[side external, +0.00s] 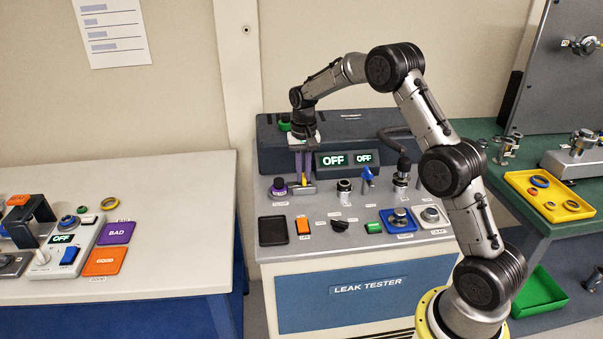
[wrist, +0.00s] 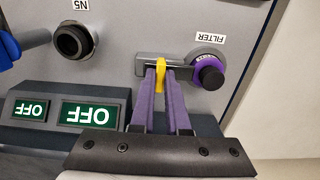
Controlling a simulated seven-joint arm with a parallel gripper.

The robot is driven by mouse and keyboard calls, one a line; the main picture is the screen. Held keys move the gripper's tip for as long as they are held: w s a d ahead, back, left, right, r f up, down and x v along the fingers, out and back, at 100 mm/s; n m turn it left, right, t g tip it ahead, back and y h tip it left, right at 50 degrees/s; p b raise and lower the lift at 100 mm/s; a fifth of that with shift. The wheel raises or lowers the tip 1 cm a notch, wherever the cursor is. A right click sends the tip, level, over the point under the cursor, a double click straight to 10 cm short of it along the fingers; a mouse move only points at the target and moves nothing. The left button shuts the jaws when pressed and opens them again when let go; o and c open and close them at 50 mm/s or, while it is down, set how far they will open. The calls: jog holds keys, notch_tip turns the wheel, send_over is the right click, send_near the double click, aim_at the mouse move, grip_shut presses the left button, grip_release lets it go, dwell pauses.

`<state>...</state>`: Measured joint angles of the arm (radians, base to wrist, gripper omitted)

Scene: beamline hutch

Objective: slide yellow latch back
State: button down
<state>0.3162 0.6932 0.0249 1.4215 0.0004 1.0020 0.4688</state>
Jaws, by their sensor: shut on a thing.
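The yellow latch (wrist: 160,76) is a small upright tab on a grey slide bar (wrist: 148,58) beside the purple and black filter knob (wrist: 209,76). In the side view the latch (side external: 303,182) shows small at the left of the leak tester's top. My gripper (wrist: 164,75) reaches down with two purple fingers and is shut on the yellow latch. In the side view my gripper (side external: 305,178) stands in front of the dark display housing. The fingers partly cover the latch and bar.
The grey housing (side external: 275,150) with green OFF displays (side external: 334,160) stands close behind my gripper. A black-capped port (wrist: 72,42) and a blue lever (side external: 367,175) stand to one side. A black tray (side external: 272,231) and an orange switch (side external: 303,226) lie in front.

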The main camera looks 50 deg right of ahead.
jog(key=shift+s+d, duration=0.45)
jog(key=shift+s, duration=0.05)
jog(key=c, duration=0.9)
grip_release()
notch_tip(320, 180, up, 14)
